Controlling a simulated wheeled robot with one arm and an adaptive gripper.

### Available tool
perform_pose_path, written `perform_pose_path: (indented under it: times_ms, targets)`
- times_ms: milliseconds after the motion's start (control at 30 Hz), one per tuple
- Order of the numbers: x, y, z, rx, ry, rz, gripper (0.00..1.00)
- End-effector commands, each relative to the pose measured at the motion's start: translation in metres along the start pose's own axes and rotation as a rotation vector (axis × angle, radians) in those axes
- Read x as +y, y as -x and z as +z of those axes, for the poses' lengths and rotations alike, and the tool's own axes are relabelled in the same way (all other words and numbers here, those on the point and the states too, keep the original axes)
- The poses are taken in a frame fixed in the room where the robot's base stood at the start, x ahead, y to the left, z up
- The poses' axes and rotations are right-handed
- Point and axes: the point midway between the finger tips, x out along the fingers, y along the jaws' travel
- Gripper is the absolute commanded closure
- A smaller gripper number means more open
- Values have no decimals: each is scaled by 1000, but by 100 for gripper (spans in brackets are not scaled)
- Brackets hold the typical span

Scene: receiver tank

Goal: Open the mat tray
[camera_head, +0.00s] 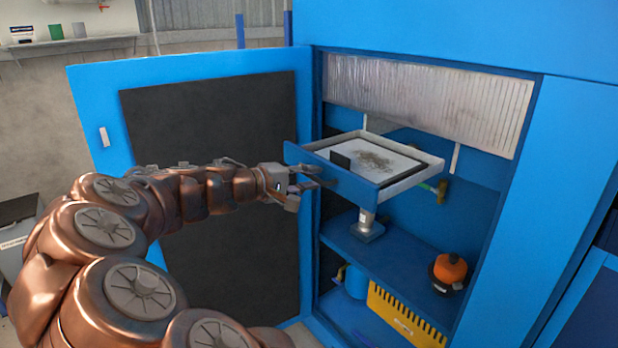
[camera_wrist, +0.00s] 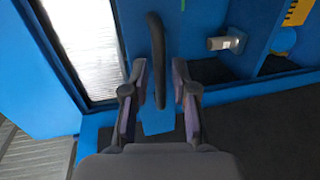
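The mat tray (camera_head: 355,182) is a blue-fronted drawer with pale rims, standing out of the open blue cabinet. A pale mat (camera_head: 375,160) with brown grit lies in it. My gripper (camera_head: 312,178) is at the tray's front face. In the wrist view my gripper (camera_wrist: 160,72) has its fingers apart, with the dark bar handle (camera_wrist: 157,50) between them. In the head view my gripper hides the handle.
The cabinet door (camera_head: 85,90) stands open at the left, behind my arm. Below the tray, the cabinet shelf (camera_head: 400,258) bears a grey stand (camera_head: 367,228) and an orange-topped pot (camera_head: 450,270). A yellow slotted piece (camera_head: 400,318) is lower down.

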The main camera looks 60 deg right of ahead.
Motion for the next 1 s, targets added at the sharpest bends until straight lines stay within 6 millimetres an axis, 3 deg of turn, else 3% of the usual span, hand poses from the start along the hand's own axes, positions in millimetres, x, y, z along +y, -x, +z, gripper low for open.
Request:
perform_pose_path:
  times_ms: [467,667,1000]
  targets:
    - [0,5,-1,3,0,1,63]
    - [1,28,-1,5,1,2,63]
    - [0,84,-2,8,0,1,63]
